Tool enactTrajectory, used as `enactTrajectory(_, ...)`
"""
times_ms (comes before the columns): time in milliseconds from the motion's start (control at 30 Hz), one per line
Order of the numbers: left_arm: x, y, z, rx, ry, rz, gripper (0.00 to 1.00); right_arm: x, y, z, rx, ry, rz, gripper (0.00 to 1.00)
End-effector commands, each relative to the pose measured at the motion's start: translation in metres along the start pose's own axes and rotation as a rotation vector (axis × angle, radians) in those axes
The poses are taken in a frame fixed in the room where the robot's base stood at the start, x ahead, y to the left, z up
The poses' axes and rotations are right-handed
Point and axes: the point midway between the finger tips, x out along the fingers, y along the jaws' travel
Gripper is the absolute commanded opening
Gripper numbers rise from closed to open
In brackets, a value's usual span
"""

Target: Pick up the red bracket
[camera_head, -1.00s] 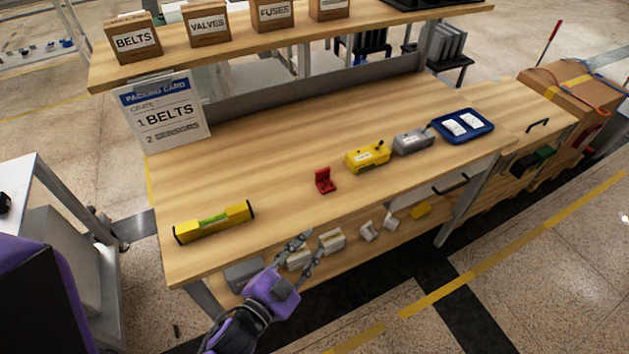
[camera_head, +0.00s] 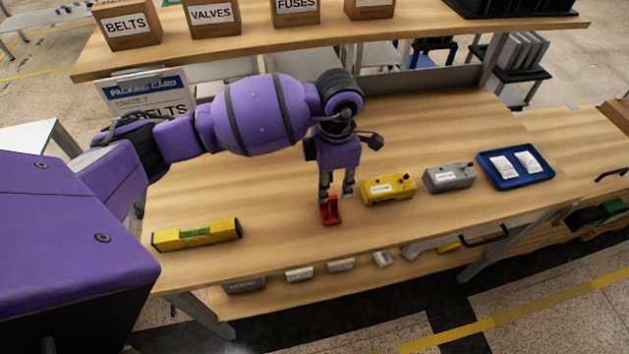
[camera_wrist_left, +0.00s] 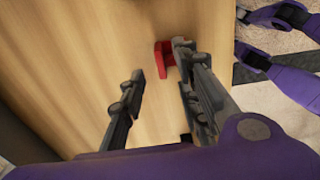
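The red bracket (camera_head: 331,213) stands on the wooden bench top, left of the yellow box. My left gripper (camera_head: 337,194) points down at it in the head view, with its two fingers apart and the tips at or just above and behind its top edge. I cannot tell whether they touch. In the left wrist view my left gripper (camera_wrist_left: 158,72) is open, with bare wood between the fingers. There the red bracket (camera_wrist_left: 163,62) shows beside the tip of the right-hand finger, which partly hides it.
A yellow box (camera_head: 388,190), a grey box (camera_head: 449,178) and a blue tray (camera_head: 516,182) with white packets stand to the right. A yellow level (camera_head: 197,235) lies at left. The shelf (camera_head: 240,44) with labelled cartons runs above the back. My purple parts show at right in the wrist view.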

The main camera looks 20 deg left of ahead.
Motion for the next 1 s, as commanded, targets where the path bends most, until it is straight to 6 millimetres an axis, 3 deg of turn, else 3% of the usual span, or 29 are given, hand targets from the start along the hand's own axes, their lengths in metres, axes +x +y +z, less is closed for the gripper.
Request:
enactTrajectory(500, 0.065, 0.000, -0.004, 0.001, -0.004, -0.005, 0.30, -0.003, 0.002, -0.003, -0.007, 0.001, -0.002, 0.40)
enactTrajectory(767, 0.068, 0.000, -0.004, 0.002, -0.005, -0.005, 0.30, -0.003, 0.003, -0.001, -0.014, -0.003, -0.003, 0.40)
enactTrajectory(1000, 0.068, 0.000, -0.004, 0.002, -0.005, -0.005, 0.00, -0.003, 0.002, -0.002, -0.011, -0.002, -0.003, 0.40)
